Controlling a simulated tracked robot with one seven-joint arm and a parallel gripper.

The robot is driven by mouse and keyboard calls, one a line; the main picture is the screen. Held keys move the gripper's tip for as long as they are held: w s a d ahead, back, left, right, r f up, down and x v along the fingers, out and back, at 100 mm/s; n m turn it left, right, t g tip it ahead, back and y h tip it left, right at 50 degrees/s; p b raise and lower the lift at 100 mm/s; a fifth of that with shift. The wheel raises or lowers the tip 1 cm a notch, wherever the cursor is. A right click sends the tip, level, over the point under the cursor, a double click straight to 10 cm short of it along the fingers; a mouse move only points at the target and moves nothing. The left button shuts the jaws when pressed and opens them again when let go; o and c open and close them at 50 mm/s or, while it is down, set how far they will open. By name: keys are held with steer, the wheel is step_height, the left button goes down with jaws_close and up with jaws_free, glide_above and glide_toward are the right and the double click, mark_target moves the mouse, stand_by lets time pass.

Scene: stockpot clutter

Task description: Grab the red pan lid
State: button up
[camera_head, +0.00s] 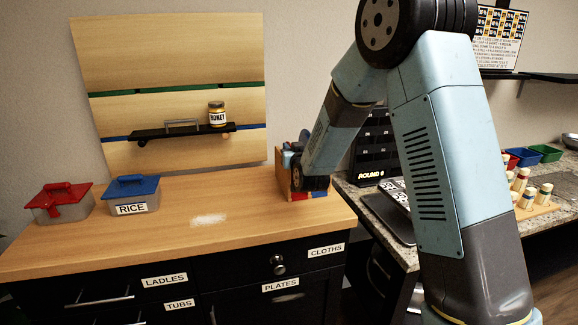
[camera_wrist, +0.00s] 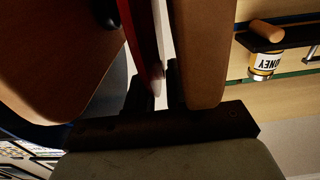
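A thin red edge, seemingly the red pan lid (camera_wrist: 141,38), stands edge-on between wooden panels in the wrist view. My gripper (camera_wrist: 158,90) reaches in there with its two dark fingers apart. The near end of the red edge lies between the fingertips, close to the left one. A light gap shows between it and the right finger, so the gripper looks open; contact is unclear. In the head view, my wrist hides the fingers and most of the wooden rack (camera_head: 283,182) at the counter's right end. The lid cannot be made out there.
The rack's wooden panels (camera_wrist: 195,50) stand close on both sides of my fingers. A honey jar (camera_head: 217,114) stands on a black wall shelf (camera_head: 160,133). A red-lidded box (camera_head: 60,200) and a blue-lidded RICE box (camera_head: 131,192) stand left.

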jaws_close()
stand_by(0.3)
